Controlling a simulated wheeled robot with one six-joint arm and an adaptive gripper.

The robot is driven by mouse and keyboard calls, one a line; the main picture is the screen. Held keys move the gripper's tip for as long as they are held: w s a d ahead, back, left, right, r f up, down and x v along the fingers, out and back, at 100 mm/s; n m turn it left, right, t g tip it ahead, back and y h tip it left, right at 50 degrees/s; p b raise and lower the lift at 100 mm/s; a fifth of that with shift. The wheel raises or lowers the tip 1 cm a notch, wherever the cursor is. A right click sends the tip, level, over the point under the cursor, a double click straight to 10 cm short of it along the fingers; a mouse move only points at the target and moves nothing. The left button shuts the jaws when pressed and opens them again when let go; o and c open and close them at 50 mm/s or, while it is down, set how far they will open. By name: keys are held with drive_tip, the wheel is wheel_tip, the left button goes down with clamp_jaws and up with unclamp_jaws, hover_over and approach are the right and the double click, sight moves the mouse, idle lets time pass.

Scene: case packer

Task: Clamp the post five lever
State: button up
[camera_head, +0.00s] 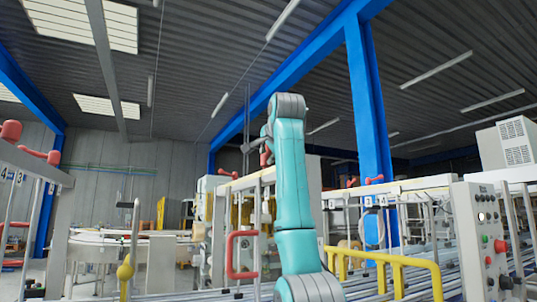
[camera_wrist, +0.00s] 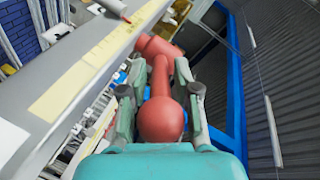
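A red lever (camera_wrist: 162,118) with a round knob fills the middle of the wrist view. Its arm runs away from the camera to a red hub (camera_wrist: 157,47) beside a grey beam. My gripper (camera_wrist: 161,90) has one finger on each side of the lever, with gaps between fingers and lever. It looks open around the lever, not pressed on it. In the head view, red at the lever (camera_head: 265,152) shows beside my raised teal arm, which partly hides it and the gripper. I cannot read a number five on this post.
The grey beam (camera_wrist: 75,85) with yellow strips passes close on the left in the wrist view. Other red levers (camera_head: 40,155) stand on a rail at left, and another (camera_head: 372,180) at right. A yellow rail (camera_head: 400,262) and a control box (camera_head: 480,235) stand at right.

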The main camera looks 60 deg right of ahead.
clamp_jaws()
